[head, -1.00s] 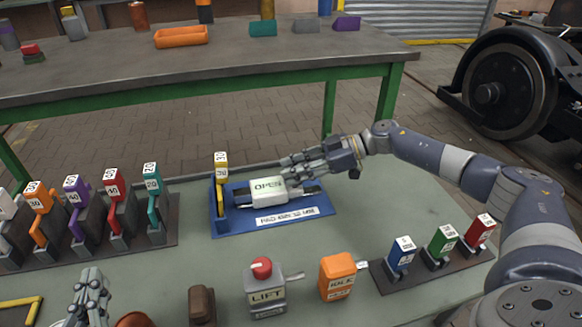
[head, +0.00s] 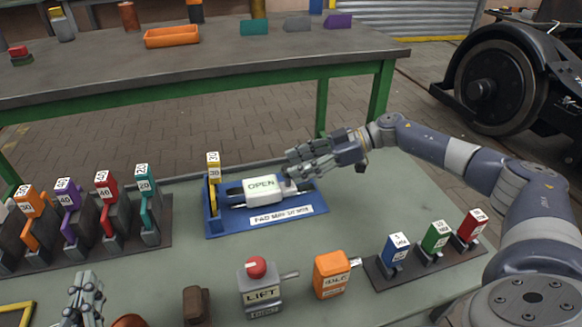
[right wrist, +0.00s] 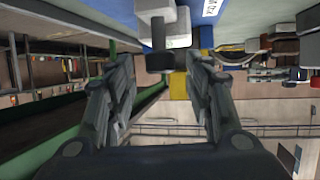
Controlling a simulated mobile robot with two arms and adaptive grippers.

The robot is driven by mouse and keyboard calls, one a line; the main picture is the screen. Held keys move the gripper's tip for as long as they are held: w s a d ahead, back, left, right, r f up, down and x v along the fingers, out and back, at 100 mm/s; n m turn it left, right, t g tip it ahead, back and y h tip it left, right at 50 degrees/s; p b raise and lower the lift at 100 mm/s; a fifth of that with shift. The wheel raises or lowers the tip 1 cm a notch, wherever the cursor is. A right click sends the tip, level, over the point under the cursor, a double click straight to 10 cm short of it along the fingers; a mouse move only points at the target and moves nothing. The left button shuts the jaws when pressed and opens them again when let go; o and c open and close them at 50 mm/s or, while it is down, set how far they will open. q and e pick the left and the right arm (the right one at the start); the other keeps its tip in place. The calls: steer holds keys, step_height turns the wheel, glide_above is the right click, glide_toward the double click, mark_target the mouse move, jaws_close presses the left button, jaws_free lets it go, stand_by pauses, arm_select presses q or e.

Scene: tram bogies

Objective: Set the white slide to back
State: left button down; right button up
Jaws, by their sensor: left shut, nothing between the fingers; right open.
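The white slide (head: 262,189), a block marked OPEN, sits on rails on a blue base (head: 222,228) with a printed label along its front; rail shows at both sides of the block. My right gripper (head: 291,162) is open and empty, just beyond the block's back right corner, seemingly apart from it. In the right wrist view the open fingers (right wrist: 163,62) point at white block parts (right wrist: 168,22) by the blue base at the top. My left gripper (head: 85,285) is shut and empty at the bottom left edge.
A yellow tagged lever (head: 213,166) stands at the base's left end. Several coloured levers (head: 69,190) stand further left. A LIFT box with a red knob (head: 256,267), an orange box (head: 331,272) and blue, green (head: 437,234) and red switches stand in front. The bench right of the base is clear.

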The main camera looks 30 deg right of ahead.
steer(key=v, duration=0.9)
steer(key=shift+d, duration=0.1)
